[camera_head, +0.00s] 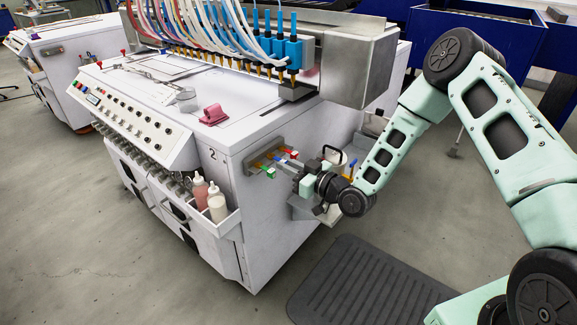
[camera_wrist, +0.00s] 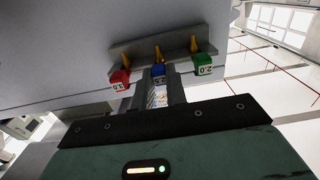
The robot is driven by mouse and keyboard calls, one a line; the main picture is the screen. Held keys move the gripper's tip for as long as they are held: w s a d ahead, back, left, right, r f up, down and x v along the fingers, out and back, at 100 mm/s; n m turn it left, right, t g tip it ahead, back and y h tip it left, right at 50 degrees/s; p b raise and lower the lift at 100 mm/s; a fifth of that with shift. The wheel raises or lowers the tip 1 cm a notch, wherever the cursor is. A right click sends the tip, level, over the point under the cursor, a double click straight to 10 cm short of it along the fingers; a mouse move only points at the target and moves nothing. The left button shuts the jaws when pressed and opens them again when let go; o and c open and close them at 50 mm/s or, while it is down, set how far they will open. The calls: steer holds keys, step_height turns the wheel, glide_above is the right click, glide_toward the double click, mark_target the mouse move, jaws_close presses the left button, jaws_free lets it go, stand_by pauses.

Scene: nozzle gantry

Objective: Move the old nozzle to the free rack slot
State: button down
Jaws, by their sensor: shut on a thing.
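A small rack (camera_wrist: 122,52) is fixed to the side of the white machine; it also shows in the head view (camera_head: 262,151). At it, in the wrist view, are a red nozzle block (camera_wrist: 120,79) marked 3.0 on the left, a blue block (camera_wrist: 158,70) in the middle, and a green block (camera_wrist: 203,65) marked 2.0 on the right. Each has a brass tip pointing at the rack. My gripper (camera_wrist: 160,84) is shut on the blue block, in line with the rack's middle position. Whether its tip is fully seated I cannot tell. In the head view my gripper (camera_head: 288,164) reaches the rack from the right.
The nozzle gantry (camera_head: 290,50) with blue heads and hoses spans the machine top. A bottle tray (camera_head: 216,222) hangs left of the rack. A side shelf with a container (camera_head: 334,156) is close behind my wrist. A black mat (camera_head: 365,283) lies on clear floor.

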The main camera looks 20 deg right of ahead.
stand_by(0.4)
steer(key=c, duration=1.3)
jaws_free()
steer(key=shift+c, duration=0.2)
steer(key=shift+s+f, duration=0.1)
steer(key=b+v, duration=0.1)
steer(key=v, duration=1.6)
steer(key=shift+d, duration=0.15)
steer(key=s+a+r+n+g+h+p, duration=0.25)
steer(key=a+r+g+h+p, duration=0.35)
steer(key=a+r+g, duration=0.35)
steer(key=s+a+r+m+g+h+p, duration=0.1)
steer(key=s+a+r+g+h+p, duration=0.1)
steer(key=s+r, duration=0.5)
steer(key=s+a+r+m+g+h+p, duration=0.1)
steer(key=s+a+r+g+h+p, duration=0.1)
steer(key=s+r, duration=0.6)
steer(key=s+g+p, duration=0.1)
steer(key=s, duration=0.5)
steer(key=shift+r, duration=0.2)
